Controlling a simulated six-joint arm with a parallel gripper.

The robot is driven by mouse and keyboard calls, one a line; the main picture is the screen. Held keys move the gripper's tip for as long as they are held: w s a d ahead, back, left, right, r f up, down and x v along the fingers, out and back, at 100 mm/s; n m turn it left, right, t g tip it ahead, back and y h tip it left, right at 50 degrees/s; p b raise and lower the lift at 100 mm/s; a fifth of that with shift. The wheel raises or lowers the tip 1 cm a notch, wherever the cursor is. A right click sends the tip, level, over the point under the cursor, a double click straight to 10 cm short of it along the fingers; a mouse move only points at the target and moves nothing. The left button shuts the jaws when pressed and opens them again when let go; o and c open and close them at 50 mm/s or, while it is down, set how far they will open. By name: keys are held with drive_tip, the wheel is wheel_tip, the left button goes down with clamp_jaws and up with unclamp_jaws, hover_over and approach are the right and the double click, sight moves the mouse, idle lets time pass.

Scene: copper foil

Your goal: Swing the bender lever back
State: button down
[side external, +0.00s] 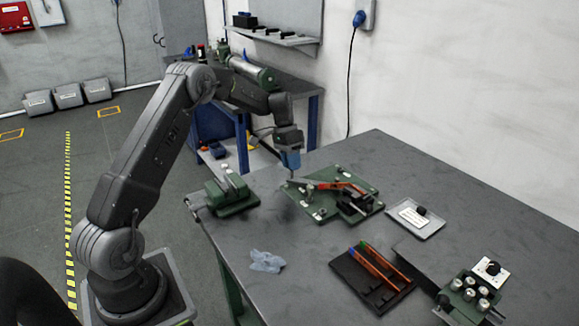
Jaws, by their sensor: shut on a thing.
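The bender stands on a green base plate (322,213) near the far left part of the grey table. Its lever (322,185) is a bar with orange-red parts lying across the plate. My gripper (291,172) points down at the left end of the lever and is shut on it. The fingertips are small here, and their exact contact with the lever is hard to see. A dark block sits at the right side of the plate.
A green vise (232,197) stands left of the bender at the table edge.

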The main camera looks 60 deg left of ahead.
drive_tip(key=shift+w+a+m+g, duration=0.15)
drive_tip(key=shift+w+a+m, duration=0.25)
drive_tip(key=shift+w+m, duration=0.25)
drive_tip(key=shift+w+a+m+g, duration=0.2)
drive_tip(key=shift+w+a+m, duration=0.3)
drive_tip(key=shift+w, duration=0.3)
drive_tip(key=shift+w+a+m+g, duration=0.15)
drive_tip(key=shift+w+a+m, duration=0.2)
drive_tip(key=shift+w+m, duration=0.3)
drive_tip(key=shift+w, duration=0.1)
drive_tip(key=c, duration=0.9)
unclamp_jaws()
drive_tip(key=shift+r, duration=0.1)
drive_tip(key=shift+w+a+r, duration=0.1)
drive_tip(key=shift+a+r, duration=0.05)
drive_tip(key=shift+r, duration=1.45)
drive_tip(key=shift+w+a+r, duration=0.1)
drive_tip(key=shift+a+r, duration=0.05)
drive_tip(key=shift+r, duration=1.5)
drive_tip(key=shift+a+r, duration=0.15)
drive_tip(key=shift+r, duration=1.45)
